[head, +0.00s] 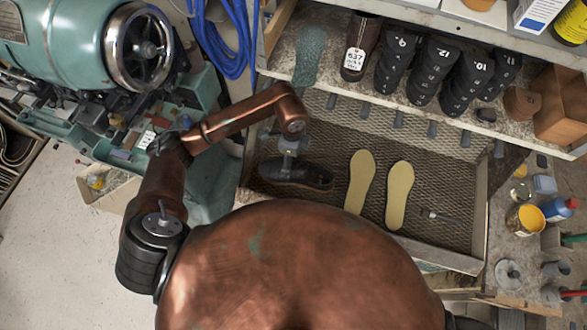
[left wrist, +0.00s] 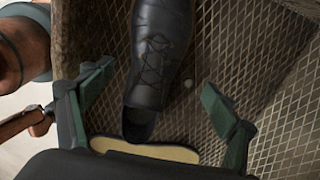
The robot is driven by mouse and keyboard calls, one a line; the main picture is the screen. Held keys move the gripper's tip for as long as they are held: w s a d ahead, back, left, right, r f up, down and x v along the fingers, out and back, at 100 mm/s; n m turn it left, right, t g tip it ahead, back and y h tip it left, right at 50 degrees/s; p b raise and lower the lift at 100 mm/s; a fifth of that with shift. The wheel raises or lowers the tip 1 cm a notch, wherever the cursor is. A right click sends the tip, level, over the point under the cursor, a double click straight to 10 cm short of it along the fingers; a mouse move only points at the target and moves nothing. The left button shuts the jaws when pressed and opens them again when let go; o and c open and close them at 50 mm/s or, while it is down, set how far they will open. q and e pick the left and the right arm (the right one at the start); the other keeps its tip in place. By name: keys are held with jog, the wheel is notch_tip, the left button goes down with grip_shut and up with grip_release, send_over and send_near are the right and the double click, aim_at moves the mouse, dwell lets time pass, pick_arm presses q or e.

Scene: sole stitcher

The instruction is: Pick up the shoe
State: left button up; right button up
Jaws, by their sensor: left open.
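A black lace-up shoe (head: 316,178) lies in the mesh-bottomed tray (head: 440,165), at its left side. In the left wrist view the shoe (left wrist: 158,60) runs from the top edge down to between the fingers. The two green fingers of the left gripper (left wrist: 160,100) are spread wide, with a gap on each side of the shoe, and hold nothing. My right gripper is not in view.
Two yellow insoles (head: 361,181) lie right of the shoe in the tray. A green machine (head: 80,45) with a handwheel stands at upper left. Cans and bottles (head: 560,209) stand at right.

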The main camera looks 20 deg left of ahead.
aim_at(293, 167)
pick_arm(q)
jog(key=f, duration=0.2)
jog(key=f+p, duration=0.1)
jog(key=f, duration=0.3)
jog(key=shift+s+f, duration=0.1)
jog(key=shift+s, duration=0.3)
jog(key=shift+f+p, duration=0.3)
jog(key=shift+f, duration=0.35)
jog(key=shift+c, duration=0.4)
jog(key=c, duration=1.4)
jog(key=shift+r, duration=0.1)
